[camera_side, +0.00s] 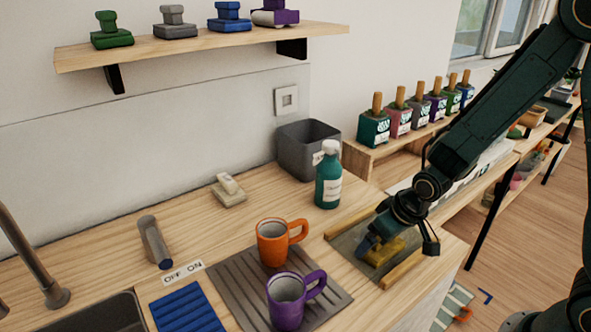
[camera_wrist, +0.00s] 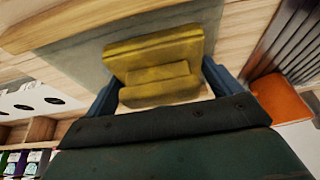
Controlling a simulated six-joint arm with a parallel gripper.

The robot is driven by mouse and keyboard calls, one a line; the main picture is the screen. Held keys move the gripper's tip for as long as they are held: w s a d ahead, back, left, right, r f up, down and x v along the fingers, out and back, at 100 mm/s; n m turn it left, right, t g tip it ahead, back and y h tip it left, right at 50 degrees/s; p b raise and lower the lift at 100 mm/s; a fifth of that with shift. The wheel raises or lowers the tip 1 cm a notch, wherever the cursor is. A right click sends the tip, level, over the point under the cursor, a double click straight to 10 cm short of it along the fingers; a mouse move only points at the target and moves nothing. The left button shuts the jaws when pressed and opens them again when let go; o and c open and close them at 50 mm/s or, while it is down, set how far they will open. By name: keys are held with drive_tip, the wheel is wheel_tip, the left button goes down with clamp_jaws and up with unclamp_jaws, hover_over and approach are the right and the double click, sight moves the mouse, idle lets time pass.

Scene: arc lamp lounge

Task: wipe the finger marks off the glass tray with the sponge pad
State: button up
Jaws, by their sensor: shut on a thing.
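A yellow sponge pad (camera_wrist: 155,55) with a raised grip block sits between the blue fingers of my gripper (camera_wrist: 160,84), which is shut on it. In the side view my gripper (camera_side: 375,246) is low over the glass tray (camera_side: 349,244), with the sponge pad (camera_side: 384,252) at or just above the glass. I cannot tell whether it touches. The tray is a grey pane with wooden bars along its edges; it also shows in the wrist view (camera_wrist: 80,55). No finger marks can be made out, and part of the glass is hidden by the gripper and pad.
An orange mug (camera_side: 270,243) and a purple mug (camera_side: 287,303) stand on a ribbed grey mat (camera_side: 232,291) left of the tray. A green bottle (camera_side: 328,180) and a grey bin (camera_side: 304,152) stand behind. A sink (camera_side: 95,318) is at lower left.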

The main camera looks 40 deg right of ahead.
drive_tip(key=shift+d, duration=3.05)
approach(350, 248)
drive_tip(key=shift+s+f, duration=0.15)
drive_tip(key=shift+f, duration=1.25)
drive_tip(key=shift+s+f, duration=0.15)
drive_tip(key=shift+f, duration=1.25)
drive_tip(key=shift+w, duration=1.5)
drive_tip(key=shift+s+d, duration=0.1)
drive_tip(key=shift+d, duration=5.1)
drive_tip(key=shift+a, duration=5.2)
wheel_tip(350, 248, up, 8)
drive_tip(key=shift+r, duration=0.15)
drive_tip(key=shift+a, duration=0.1)
